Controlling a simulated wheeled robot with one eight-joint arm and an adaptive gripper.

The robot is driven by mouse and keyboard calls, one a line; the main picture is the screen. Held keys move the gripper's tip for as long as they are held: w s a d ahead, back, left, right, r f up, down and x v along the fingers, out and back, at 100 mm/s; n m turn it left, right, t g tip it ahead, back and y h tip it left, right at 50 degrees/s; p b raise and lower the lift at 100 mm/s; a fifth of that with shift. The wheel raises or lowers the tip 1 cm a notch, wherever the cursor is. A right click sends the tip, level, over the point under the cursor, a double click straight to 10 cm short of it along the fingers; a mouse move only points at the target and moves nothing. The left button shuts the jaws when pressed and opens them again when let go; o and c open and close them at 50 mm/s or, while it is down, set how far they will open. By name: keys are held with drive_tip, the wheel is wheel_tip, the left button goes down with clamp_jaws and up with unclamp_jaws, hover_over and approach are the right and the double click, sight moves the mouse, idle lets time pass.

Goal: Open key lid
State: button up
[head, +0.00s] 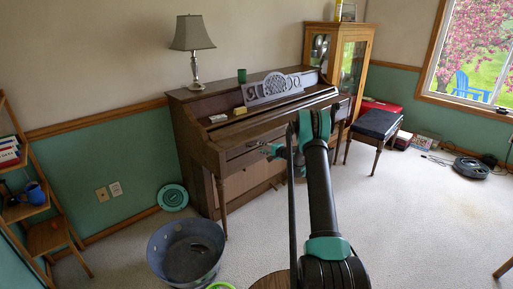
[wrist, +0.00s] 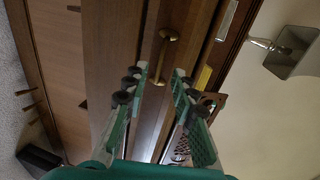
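The dark brown upright piano (head: 245,120) stands against the wall in the head view. No keys show, and its key lid (head: 240,133) appears closed, partly behind my arm. In the wrist view, turned on its side, the wooden front (wrist: 120,45) fills the left and middle. A brass handle (wrist: 168,36) sits on this front, its lower end between my fingertips. My gripper (wrist: 160,77) is open, with teal fingers on either side of the handle and nothing held. I cannot tell whether the fingers touch the wood. In the head view my gripper (head: 271,151) is at the piano's front, partly hidden.
A metal tub (head: 186,250) stands on the floor in front, left. A bench (head: 374,125) stands right. Open carpet (head: 430,215) lies to the right.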

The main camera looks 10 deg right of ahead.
drive_tip(key=shift+x, duration=2.5)
clamp_jaws()
